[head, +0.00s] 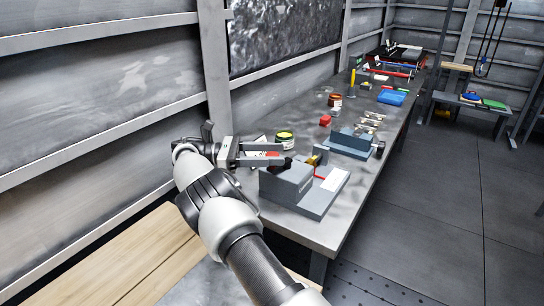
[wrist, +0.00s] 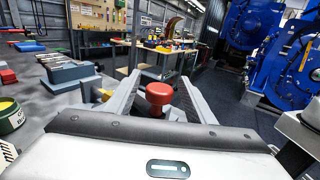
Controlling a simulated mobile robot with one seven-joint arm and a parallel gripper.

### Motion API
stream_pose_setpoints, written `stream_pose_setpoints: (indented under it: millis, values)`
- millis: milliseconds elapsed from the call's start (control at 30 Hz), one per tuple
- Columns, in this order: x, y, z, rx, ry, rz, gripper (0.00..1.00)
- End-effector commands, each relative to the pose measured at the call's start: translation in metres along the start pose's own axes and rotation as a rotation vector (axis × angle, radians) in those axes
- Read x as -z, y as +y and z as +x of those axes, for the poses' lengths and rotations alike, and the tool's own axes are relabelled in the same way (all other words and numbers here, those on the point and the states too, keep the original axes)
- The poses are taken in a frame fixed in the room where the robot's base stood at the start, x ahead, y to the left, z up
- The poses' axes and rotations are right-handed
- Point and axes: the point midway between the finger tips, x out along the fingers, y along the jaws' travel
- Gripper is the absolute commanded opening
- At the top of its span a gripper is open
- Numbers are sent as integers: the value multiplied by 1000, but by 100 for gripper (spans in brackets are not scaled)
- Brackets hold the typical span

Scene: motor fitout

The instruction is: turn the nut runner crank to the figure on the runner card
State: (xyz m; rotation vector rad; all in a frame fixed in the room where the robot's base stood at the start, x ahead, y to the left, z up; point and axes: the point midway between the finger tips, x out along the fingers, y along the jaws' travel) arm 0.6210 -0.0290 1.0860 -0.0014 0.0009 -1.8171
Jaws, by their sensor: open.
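The nut runner looks like the grey block on a grey base plate (head: 311,204) at the near end of the bench. A red pointer and a white card (head: 334,180) show on its right side; I cannot read any figure. My gripper (head: 284,156) is open at the block's upper left, level with its top. In the wrist view a red knob (wrist: 158,97), seemingly the crank's handle, stands between the two open fingers (wrist: 160,72). Gaps show beside it, so it does not look gripped. The crank arm below it is hidden.
A second grey fixture (head: 351,146) sits farther along the bench (head: 300,229). A red block (head: 325,120) and a blue tray (head: 392,97) lie beyond.

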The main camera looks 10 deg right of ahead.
Motion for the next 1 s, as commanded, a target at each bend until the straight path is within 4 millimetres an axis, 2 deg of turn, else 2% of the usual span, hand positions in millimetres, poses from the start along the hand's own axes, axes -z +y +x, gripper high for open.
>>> stream_pose_setpoints:
  millis: [300,500,867,933,1000]
  values:
    - [-62,0,-1,-1,2,5,49]
    - [-87,0,-1,-1,0,3,49]
    - [-93,0,0,-1,0,2,49]
    - [-93,0,2,2,5,-3,38]
    - [-89,3,15,17,36,-35,26]
